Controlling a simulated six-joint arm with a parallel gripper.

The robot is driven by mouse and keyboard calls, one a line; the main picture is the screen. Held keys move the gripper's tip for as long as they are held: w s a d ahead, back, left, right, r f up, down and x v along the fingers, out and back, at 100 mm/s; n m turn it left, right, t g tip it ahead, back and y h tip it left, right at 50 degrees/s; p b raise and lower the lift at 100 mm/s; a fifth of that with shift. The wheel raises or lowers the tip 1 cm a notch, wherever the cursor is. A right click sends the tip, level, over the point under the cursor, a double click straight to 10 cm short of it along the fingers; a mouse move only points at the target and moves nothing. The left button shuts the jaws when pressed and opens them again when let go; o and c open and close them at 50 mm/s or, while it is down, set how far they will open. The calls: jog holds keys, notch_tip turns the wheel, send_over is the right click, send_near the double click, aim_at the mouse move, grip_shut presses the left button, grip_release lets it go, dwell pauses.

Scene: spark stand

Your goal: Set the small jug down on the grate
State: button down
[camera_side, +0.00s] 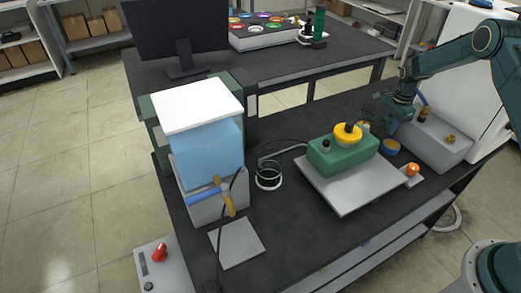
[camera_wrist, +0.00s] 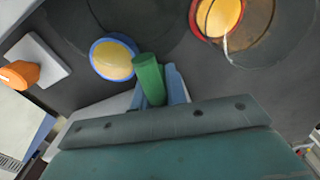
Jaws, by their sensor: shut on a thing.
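My gripper (camera_wrist: 160,85) is shut on a green upright cylinder (camera_wrist: 149,75), which looks like the small jug's handle. The jug's body is hard to make out; a faint dark round outline shows just beyond the handle in the wrist view. I cannot tell for sure which thing is the grate.
A blue-rimmed yellow disc (camera_wrist: 113,60) and a red-rimmed one (camera_wrist: 219,17) lie beyond my gripper. A green block with a yellow top (camera_side: 343,154) stands on a grey plate (camera_side: 345,198). A dark-ringed round holder (camera_side: 268,178) stands left, near the blue tank (camera_side: 207,155).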

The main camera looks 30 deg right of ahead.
notch_tip(320, 180, up, 19)
jog(key=shift+r, duration=0.2)
dwell(0.4)
dwell(0.5)
jog(key=s+a+f+n, duration=0.4)
jog(key=s+a, duration=0.1)
jog(key=a, duration=0.2)
jog(key=s+a+f+n, duration=0.3)
jog(key=s+a, duration=0.2)
jog(key=a, duration=0.2)
jog(key=a+f+n, duration=0.3)
jog(key=a+n, duration=0.9)
jog(key=n, duration=0.1)
jog(key=shift+s+a+f, duration=0.2)
jog(key=shift+s+a, duration=0.1)
jog(key=shift+a, duration=0.1)
jog(key=shift+r, duration=0.1)
